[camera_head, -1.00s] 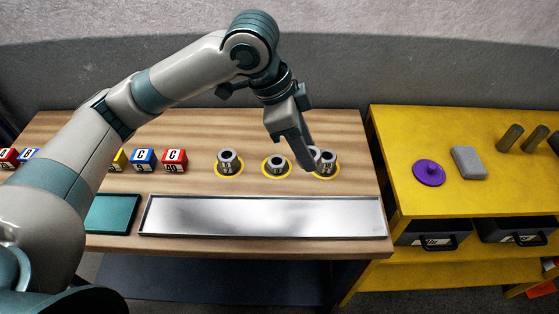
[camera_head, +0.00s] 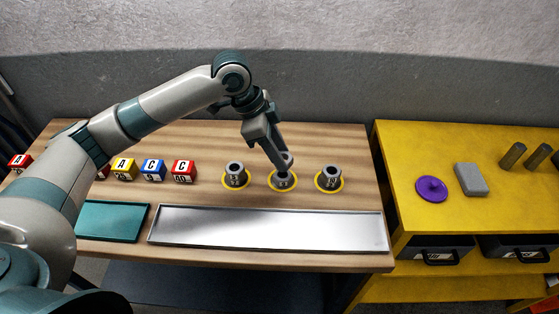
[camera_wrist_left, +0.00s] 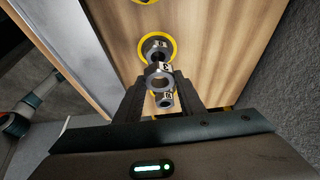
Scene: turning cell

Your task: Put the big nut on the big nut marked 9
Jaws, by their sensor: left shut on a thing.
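My left gripper (camera_head: 284,165) is shut on a grey big nut (camera_head: 288,158), which also shows between the fingers in the left wrist view (camera_wrist_left: 160,77). The held nut is over the middle standing nut (camera_head: 283,183), which sits on a yellow ring. Whether the two touch I cannot tell. A left nut (camera_head: 235,175) and a right nut (camera_head: 328,178) stand upright on their own yellow rings. Each nut has a small label, too small to read surely, so I cannot tell which is marked 9. My right gripper is out of view.
Several lettered blocks stand at the left, including a red one (camera_head: 183,171). A yellow bench (camera_head: 450,214) at the right bears a purple disc (camera_head: 431,188) and a grey block (camera_head: 470,179).

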